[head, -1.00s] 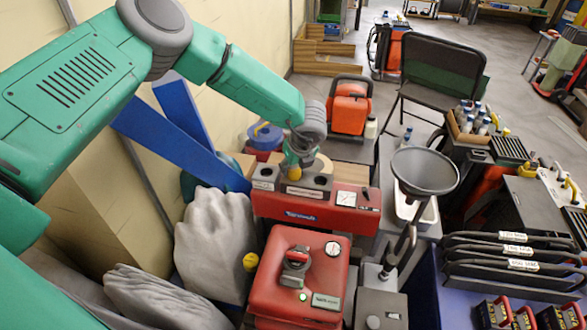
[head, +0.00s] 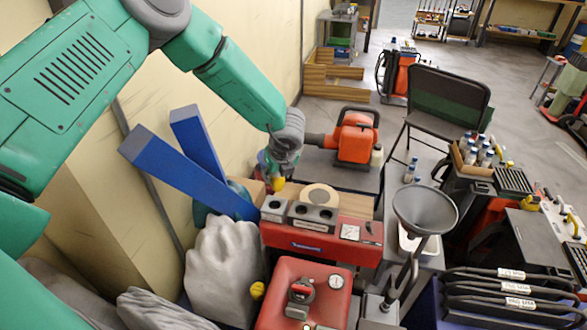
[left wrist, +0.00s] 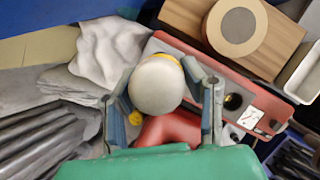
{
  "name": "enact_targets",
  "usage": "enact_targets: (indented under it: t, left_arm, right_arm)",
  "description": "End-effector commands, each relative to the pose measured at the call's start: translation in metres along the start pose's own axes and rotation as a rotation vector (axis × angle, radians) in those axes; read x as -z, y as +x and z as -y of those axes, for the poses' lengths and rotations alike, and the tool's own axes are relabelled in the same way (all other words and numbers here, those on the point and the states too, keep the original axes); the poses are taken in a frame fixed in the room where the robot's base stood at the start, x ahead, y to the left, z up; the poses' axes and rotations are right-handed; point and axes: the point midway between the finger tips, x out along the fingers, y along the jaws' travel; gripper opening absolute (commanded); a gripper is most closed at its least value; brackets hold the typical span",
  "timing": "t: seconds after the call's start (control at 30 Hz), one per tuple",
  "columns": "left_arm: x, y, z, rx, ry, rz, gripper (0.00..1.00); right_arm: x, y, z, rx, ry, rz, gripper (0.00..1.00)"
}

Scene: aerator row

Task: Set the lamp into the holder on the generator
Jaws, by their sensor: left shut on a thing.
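My left gripper (head: 279,170) is shut on the lamp, whose yellow lower end (head: 278,184) shows under the fingers in the head view. In the left wrist view the lamp is a pale round dome (left wrist: 156,86) with a yellow edge, between the fingers of the left gripper (left wrist: 160,90). The red generator (head: 300,240) stands below. Grey holder blocks with dark round openings (head: 312,215) sit on its top. The lamp is above and behind the left block (head: 274,208), apart from it as far as I can tell. My right gripper is out of view.
A second red machine (head: 285,290) stands in front. A grey funnel (head: 425,210) is at the right, blue beams (head: 185,175) and a grey cloth bundle (head: 222,260) at the left. A round wooden disc (head: 321,195) lies behind the holders.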

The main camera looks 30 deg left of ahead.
Motion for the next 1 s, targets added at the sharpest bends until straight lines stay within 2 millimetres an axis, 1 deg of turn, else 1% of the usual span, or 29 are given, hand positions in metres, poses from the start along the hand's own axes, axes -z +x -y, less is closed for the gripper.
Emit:
enact_targets:
  t: [0.03, 0.17, 0.47, 0.83, 1.0]
  left_arm:
    - [-0.004, -0.002, -0.005, -0.001, 0.000, 0.001, 0.02]
    - [-0.006, 0.004, -0.010, -0.001, -0.002, 0.000, 0.02]
    - [0.001, 0.020, -0.010, 0.000, -0.002, 0.000, 0.02]
    - [0.013, 0.047, -0.010, 0.000, -0.002, -0.001, 0.02]
    - [0.012, 0.044, -0.010, 0.001, -0.003, 0.000, 0.02]
  right_arm:
    - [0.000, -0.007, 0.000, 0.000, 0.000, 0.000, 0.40]
    - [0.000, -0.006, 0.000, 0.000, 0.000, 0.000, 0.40]
    - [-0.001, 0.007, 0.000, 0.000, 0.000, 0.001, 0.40]
    - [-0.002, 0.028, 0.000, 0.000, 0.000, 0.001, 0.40]
    - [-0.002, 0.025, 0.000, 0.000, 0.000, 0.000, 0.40]
